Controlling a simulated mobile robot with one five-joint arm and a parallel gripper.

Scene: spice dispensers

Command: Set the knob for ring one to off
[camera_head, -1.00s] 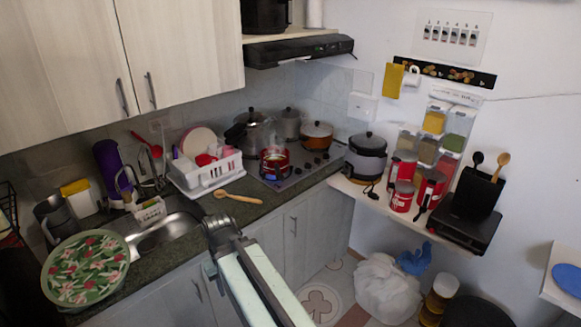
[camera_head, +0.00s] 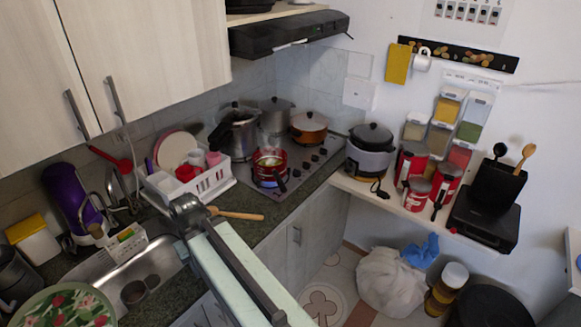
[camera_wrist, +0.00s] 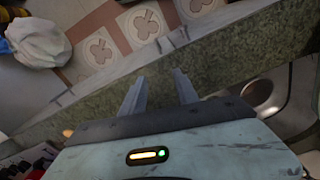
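The stove (camera_head: 285,188) is set into the counter near the back corner in the head view. Its small dark knobs (camera_head: 309,161) run along its right side. They are too small to read their settings or tell which ring each serves. A red pot (camera_head: 268,166) sits on the front left of the stove, with an orange pot (camera_head: 309,127) and silver pots (camera_head: 275,115) behind. My gripper (camera_wrist: 159,76) is open and empty in the wrist view, over the counter edge and away from the stove. My arm reaches up from the bottom of the head view.
A dish rack (camera_head: 205,183) and a wooden spoon (camera_head: 237,214) lie left and in front of the stove. The sink (camera_head: 150,262) is at left. A shelf at right holds a rice cooker (camera_head: 369,152) and red cans (camera_head: 446,184). A white bag (camera_head: 388,283) is on the floor.

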